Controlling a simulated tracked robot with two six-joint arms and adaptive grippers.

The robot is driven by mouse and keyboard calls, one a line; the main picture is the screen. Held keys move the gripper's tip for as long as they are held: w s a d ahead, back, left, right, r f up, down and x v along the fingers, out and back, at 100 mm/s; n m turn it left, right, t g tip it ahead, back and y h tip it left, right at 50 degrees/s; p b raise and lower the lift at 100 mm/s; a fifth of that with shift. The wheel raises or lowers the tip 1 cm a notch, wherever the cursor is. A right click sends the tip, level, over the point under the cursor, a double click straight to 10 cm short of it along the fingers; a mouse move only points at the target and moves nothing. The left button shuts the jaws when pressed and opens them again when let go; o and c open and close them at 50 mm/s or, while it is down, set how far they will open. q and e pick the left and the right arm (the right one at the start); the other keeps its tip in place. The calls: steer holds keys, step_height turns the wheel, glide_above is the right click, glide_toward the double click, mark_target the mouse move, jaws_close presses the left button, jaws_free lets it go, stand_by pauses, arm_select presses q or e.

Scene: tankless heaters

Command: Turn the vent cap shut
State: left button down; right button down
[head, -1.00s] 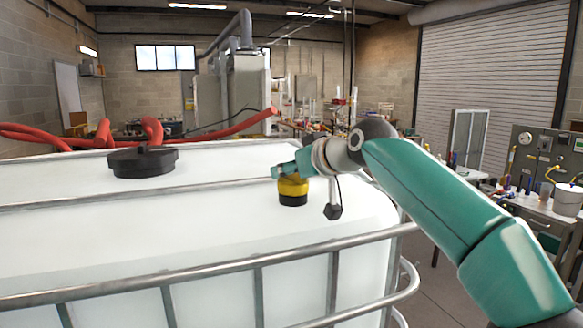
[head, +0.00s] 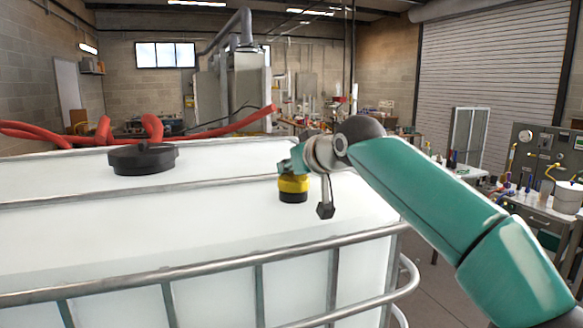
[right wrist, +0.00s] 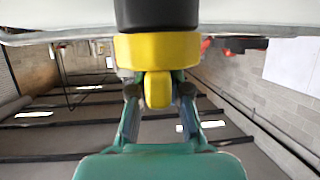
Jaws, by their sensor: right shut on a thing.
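The vent cap (head: 293,185) is yellow with a black base and stands upright on the top of the white tank (head: 150,235), near its right end. In the right wrist view the cap's yellow ring (right wrist: 185,50) and its yellow tab (right wrist: 158,90) show, with the black base (right wrist: 157,14) beyond. My right gripper (head: 290,168) is at the cap's upper part. In the right wrist view its fingers (right wrist: 158,98) close in on both sides of the yellow tab. The head view hides most of the fingers. My left gripper is not in view.
A large black lid (head: 142,160) sits on the tank top at the left. Metal cage rails (head: 200,274) run along the tank's front edge and across its top. Red hoses (head: 150,128) lie behind the tank. The tank top between lid and cap is clear.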

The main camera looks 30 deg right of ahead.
steer(key=shift+f+m+h, duration=0.1)
steer(key=shift+m+h, duration=0.6)
steer(key=shift+h, duration=0.1)
steer(key=c, duration=1.1)
jaws_free()
steer(key=v, duration=1.2)
